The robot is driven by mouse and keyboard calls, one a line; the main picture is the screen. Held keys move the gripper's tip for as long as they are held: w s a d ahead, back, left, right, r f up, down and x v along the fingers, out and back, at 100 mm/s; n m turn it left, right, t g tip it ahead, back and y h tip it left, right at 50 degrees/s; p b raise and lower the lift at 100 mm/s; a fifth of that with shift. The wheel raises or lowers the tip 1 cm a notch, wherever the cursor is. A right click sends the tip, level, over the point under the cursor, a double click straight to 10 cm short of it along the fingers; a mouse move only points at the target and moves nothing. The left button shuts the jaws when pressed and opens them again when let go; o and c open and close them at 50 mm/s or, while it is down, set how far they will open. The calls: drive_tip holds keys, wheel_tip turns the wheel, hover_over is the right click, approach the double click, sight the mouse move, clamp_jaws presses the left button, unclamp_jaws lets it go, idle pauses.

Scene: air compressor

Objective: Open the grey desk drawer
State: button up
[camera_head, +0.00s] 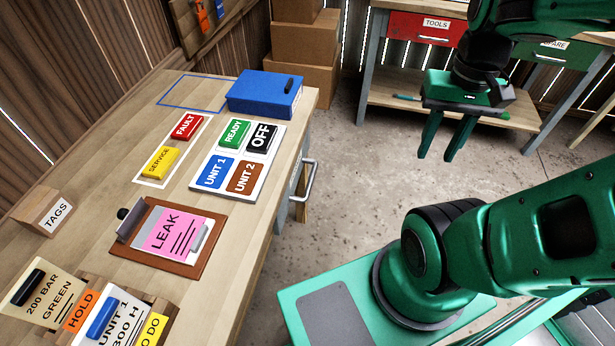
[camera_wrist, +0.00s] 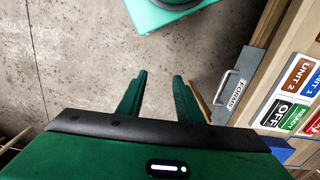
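The grey desk drawer (camera_wrist: 240,85) is set in the side of the wooden desk, with a silver bar handle and a label that seems to read "FORMS" in the wrist view. It looks closed or nearly so. In the head view its handle (camera_head: 309,182) sticks out from the desk's right side, and most of the drawer front is hidden by the desk top. My gripper (camera_head: 440,158) is open and empty, in the air to the right of the desk and apart from the handle. In the wrist view my gripper (camera_wrist: 160,80) has its two fingers spread, left of the drawer handle.
The desk top (camera_head: 200,240) holds a blue box (camera_head: 265,94), coloured tags, and a clipboard (camera_head: 168,236). A workbench (camera_head: 460,100) with a red TOOLS drawer (camera_head: 425,28) stands behind. Cardboard boxes (camera_head: 300,65) are stacked at the back. Concrete floor between is clear.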

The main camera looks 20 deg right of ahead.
drive_tip(key=s, duration=0.1)
drive_tip(key=n+t+y, duration=0.5)
drive_tip(key=y, duration=1.4)
approach(311, 179)
drive_tip(key=x, duration=0.6)
drive_tip(key=f+x, duration=0.1)
drive_tip(key=x, duration=0.2)
drive_tip(key=shift+w+a+r, duration=0.1)
drive_tip(key=shift+w+a, duration=0.1)
drive_tip(key=shift+a, duration=0.25)
clamp_jaws()
drive_tip(key=shift+a, duration=0.1)
